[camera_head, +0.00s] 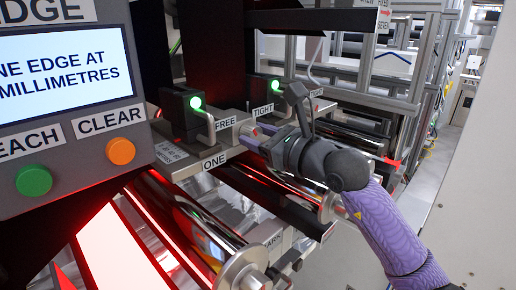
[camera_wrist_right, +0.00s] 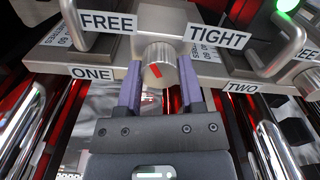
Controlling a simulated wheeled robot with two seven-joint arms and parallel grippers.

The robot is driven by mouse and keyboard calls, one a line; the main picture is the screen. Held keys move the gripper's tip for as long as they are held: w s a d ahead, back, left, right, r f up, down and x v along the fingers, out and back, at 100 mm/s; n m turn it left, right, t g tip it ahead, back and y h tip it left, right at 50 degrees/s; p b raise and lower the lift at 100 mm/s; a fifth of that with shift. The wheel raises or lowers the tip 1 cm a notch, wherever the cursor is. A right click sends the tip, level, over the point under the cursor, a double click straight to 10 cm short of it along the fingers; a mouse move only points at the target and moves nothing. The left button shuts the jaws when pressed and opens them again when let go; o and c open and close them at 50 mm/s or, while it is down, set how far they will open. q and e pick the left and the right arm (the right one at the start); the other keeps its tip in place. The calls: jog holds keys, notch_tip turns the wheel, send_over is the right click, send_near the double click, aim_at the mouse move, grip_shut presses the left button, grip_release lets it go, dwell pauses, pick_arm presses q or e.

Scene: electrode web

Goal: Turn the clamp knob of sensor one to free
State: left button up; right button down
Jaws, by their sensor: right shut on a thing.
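The clamp knob of sensor one (camera_wrist_right: 158,62) is a silver cylinder with a short slanted red mark on its face. It sits on a metal block between the FREE label (camera_wrist_right: 108,22) at left and the TIGHT label (camera_wrist_right: 217,37) at right. The ONE label (camera_wrist_right: 92,73) is below left. My right gripper (camera_wrist_right: 160,75) is shut on the knob, one purple finger on each side. In the head view my right gripper (camera_head: 254,137) reaches in from the right, largely hiding the knob. Sensor one (camera_head: 183,113) is a dark block with a green light. My left gripper is not in view.
A second sensor (camera_head: 258,88) with a green light stands to the right, and its TWO label (camera_wrist_right: 242,87) is near my fingers. Metal handles flank the knob. Shiny rollers (camera_head: 185,215) lie below. A panel with a screen (camera_head: 65,70) and green and orange buttons fills the left.

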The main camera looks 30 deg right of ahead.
jog(key=shift+f+n+b, duration=0.1)
jog(key=shift+n+b, duration=1.15)
jog(key=shift+n, duration=0.25)
jog(key=shift+c, duration=1.1)
grip_release()
jog(key=b+v, duration=0.5)
jog(key=v, duration=0.5)
jog(key=shift+b, duration=0.4)
